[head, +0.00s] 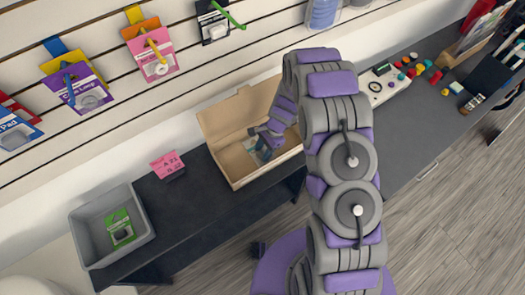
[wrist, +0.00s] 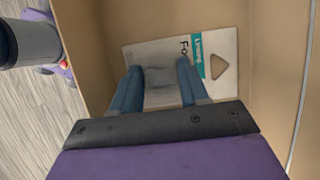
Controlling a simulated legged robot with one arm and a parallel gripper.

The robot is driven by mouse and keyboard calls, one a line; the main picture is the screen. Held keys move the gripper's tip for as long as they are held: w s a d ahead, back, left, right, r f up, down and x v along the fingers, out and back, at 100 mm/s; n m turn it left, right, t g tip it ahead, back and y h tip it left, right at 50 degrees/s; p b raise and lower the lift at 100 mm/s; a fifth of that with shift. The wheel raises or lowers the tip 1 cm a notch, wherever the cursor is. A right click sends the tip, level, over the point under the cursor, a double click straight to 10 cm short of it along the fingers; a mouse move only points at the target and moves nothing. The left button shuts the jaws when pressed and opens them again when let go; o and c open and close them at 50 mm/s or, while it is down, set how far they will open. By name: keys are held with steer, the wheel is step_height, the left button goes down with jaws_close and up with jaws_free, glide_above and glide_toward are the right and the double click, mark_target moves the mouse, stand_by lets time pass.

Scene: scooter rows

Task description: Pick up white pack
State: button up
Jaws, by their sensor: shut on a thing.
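The white pack (wrist: 232,58) has a teal label strip and a triangular hang hole, and lies inside an open cardboard box (head: 212,122). In the wrist view, the blue fingers of my gripper (wrist: 157,76) are on either side of a grey part of the pack and shut on it. In the head view, my gripper (head: 266,139) reaches down into the box, and only a small part of the pack (head: 258,154) shows beside it. The fingers and arm hide the rest.
A grey bin (head: 78,217) with a green pack (head: 121,228) stands at the left of the dark counter. A pink sign (head: 167,163) stands between bin and box. Packs hang on the slatted wall behind. Small items crowd the counter's right. The cardboard walls surround my gripper closely.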

mark_target(263, 151)
step_height(263, 151, up, 10)
steer(key=p, duration=0.2)
stand_by(1.2)
